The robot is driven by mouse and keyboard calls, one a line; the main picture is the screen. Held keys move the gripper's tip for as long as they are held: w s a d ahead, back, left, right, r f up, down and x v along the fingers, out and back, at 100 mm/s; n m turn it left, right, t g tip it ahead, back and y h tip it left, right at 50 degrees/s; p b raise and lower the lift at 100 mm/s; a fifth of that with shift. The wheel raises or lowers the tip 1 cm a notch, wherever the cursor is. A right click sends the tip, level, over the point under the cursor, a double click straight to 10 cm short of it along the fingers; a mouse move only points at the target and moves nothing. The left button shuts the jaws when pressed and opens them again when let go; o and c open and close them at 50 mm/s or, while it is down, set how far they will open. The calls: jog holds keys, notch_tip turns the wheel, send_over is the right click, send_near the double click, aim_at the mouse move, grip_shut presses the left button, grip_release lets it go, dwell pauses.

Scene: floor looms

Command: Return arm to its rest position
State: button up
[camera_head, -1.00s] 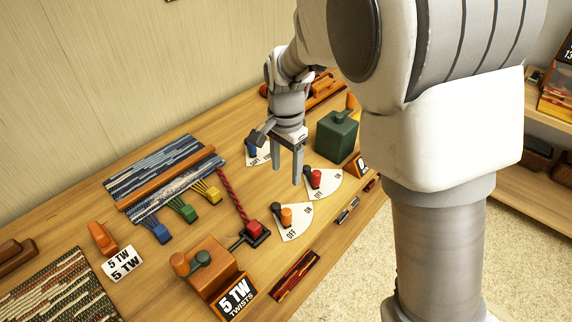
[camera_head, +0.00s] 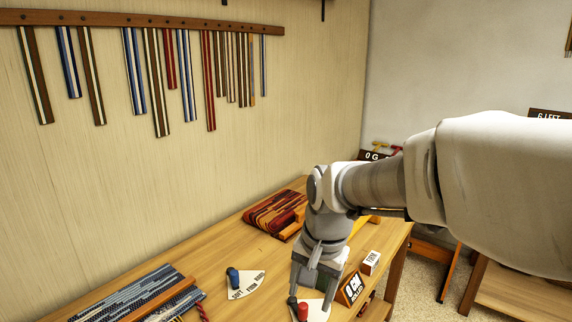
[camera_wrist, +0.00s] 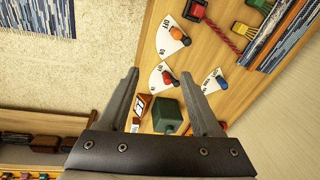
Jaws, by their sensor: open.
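My arm reaches out over the wooden table (camera_head: 225,255), held bent above it. My gripper (camera_head: 314,288) points down over the table's right part, with its two fingers apart. In the wrist view my gripper (camera_wrist: 160,74) is open, and nothing is held between the fingers. Below it are the dial with a red knob (camera_wrist: 167,77), the dial with an orange knob (camera_wrist: 176,33) and a dark green block (camera_wrist: 167,117). In the head view the red knob (camera_head: 302,311) shows just under the gripper, and the green block is hidden.
A blue-knobbed dial (camera_head: 245,284) and blue woven cloth (camera_head: 125,292) lie left of the gripper. A red-brown woven piece (camera_head: 272,208) lies behind it. A small sign (camera_head: 351,288) and white block (camera_head: 371,262) stand to its right. Woven bands (camera_head: 155,85) hang on the wall.

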jog(key=s+d+r+n+t, duration=0.2)
jog(key=s+d, duration=0.2)
jog(key=s, duration=0.3)
jog(key=s+d+r+n+t+h, duration=0.1)
jog(key=s+d+r+n+t, duration=0.1)
jog(key=s+d, duration=0.3)
jog(key=shift+s+d+r+n, duration=0.3)
jog(key=shift+s+r+n, duration=0.4)
jog(key=shift+s, duration=0.35)
